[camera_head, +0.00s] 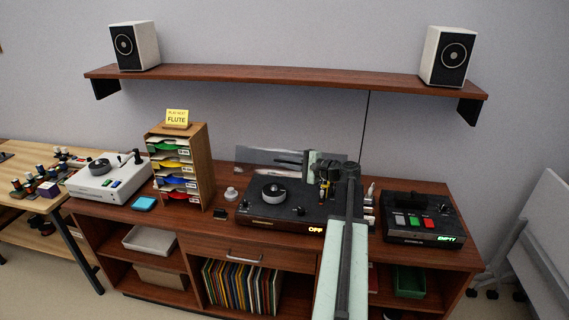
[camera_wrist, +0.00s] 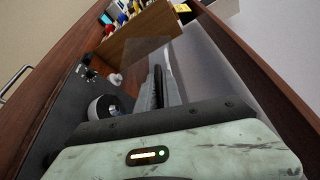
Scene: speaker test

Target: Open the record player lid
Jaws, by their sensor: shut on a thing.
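The black record player (camera_head: 262,213) stands on the wooden cabinet, with a dark platter and a display reading OFF. Its clear lid (camera_head: 258,156) shows as a raised, see-through panel along the back of the player. My gripper (camera_head: 324,183) is over the player's right rear part, partly hidden by my arm. In the wrist view, my gripper (camera_wrist: 158,78) is shut on the clear lid (camera_wrist: 135,55). The player (camera_wrist: 75,115) lies to the left there. The exact contact at the lid's edge is hard to see.
A white turntable (camera_head: 97,184) and a record rack (camera_head: 203,160) stand left of the player. A black button box (camera_head: 424,220) reading EMPTY stands to its right. The shelf (camera_head: 290,76) with two speakers hangs above.

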